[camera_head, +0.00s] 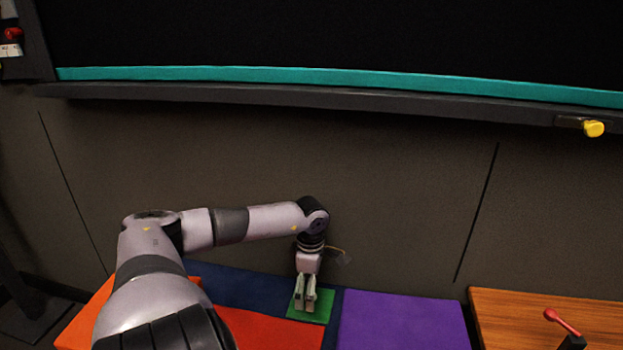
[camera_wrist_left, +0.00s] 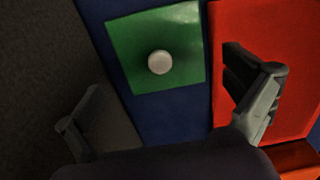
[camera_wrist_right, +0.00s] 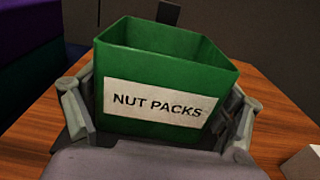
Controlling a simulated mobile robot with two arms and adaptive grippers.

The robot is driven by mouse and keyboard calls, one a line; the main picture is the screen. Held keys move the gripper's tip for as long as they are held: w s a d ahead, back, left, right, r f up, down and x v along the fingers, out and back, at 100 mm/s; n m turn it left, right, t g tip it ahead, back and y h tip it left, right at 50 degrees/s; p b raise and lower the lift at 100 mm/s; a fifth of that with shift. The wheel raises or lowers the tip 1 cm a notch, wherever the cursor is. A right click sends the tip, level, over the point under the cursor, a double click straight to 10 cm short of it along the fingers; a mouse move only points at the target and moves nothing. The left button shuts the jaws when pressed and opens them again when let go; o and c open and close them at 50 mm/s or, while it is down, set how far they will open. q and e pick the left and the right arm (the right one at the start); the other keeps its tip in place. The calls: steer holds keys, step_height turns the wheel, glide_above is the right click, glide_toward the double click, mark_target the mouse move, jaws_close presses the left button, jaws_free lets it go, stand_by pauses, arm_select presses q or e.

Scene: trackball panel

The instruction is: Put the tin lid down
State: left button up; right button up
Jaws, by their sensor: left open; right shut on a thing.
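A small round pale disc, which looks like the tin lid (camera_wrist_left: 160,62), rests on a green square (camera_wrist_left: 122,45) in the left wrist view. My left gripper (camera_wrist_left: 165,98) is open, with one finger to each side and the disc ahead between them, not touching it. In the head view my left gripper (camera_head: 304,296) points down over the green square (camera_head: 322,306); the disc is hidden there. My right gripper (camera_wrist_right: 155,115) is shut on a green open-topped box (camera_wrist_right: 155,50) labelled NUT PACKS, upright over a wooden top (camera_wrist_right: 35,135).
The green square lies on a blue surface (camera_head: 225,285), between red (camera_head: 265,330) and purple (camera_head: 400,320) areas. A wooden table (camera_head: 500,310) with a red-knobbed lever (camera_head: 560,322) is at the right. A dark panel with a ledge (camera_head: 350,100) and yellow knob (camera_head: 593,128) stands behind.

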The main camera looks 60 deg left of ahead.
arm_select(q)
step_height(320, 180, down, 4)
steer(key=shift+w+d+f, duration=0.1)
steer(key=shift+c, duration=0.2)
steer(key=c, duration=2.1)
jaws_close()
